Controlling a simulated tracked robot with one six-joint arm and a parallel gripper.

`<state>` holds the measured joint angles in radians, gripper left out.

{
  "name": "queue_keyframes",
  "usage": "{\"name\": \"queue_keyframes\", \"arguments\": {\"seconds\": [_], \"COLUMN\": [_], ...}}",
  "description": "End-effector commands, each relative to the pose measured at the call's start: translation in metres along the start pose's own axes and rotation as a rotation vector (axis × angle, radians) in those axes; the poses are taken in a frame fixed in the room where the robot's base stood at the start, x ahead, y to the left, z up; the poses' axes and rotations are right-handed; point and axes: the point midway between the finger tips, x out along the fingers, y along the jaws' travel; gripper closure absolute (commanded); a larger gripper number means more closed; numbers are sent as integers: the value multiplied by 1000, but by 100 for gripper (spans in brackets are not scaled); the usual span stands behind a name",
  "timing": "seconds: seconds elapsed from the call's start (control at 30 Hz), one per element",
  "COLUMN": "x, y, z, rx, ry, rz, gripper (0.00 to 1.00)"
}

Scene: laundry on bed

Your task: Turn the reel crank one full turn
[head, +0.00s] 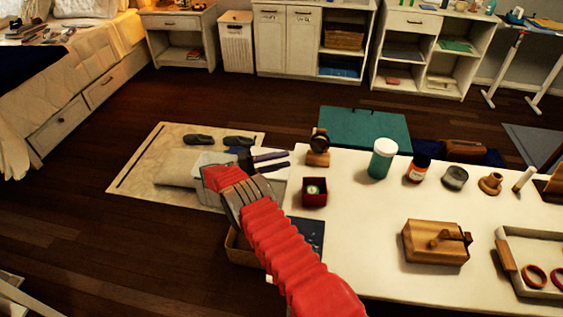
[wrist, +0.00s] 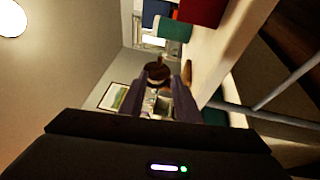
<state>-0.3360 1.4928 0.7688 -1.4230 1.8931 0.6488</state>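What looks like the reel is a dark round piece on a small wooden stand (head: 318,148) at the left back edge of the white table. In the wrist view, a dark brown round piece (wrist: 157,71) with a small knob on top shows between the fingertips, probably the same reel. I cannot clearly make out its crank handle. My gripper (head: 288,160) is left of the stand, its dark fingers pointing right towards it. In the wrist view my gripper (wrist: 160,76) has its fingers apart, with no visible contact; the depth of the gap is unclear.
A red box (head: 314,193) stands just in front of the reel stand. A tray (head: 535,250) holds rings.

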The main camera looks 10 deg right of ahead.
Motion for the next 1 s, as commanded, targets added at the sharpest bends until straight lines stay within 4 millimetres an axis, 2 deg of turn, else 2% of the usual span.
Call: {"name": "queue_keyframes", "arguments": {"seconds": [0.23,0.47,0.77,1.0], "x": [17,36,58,72], "y": [38,78,126,160], "z": [-1,7,30,58], "rx": [-28,-60,-87,-96], "ry": [-20,-37,-44,-39], "rz": [-107,-243,-422,-563], "gripper": [70,70,70,70]}}
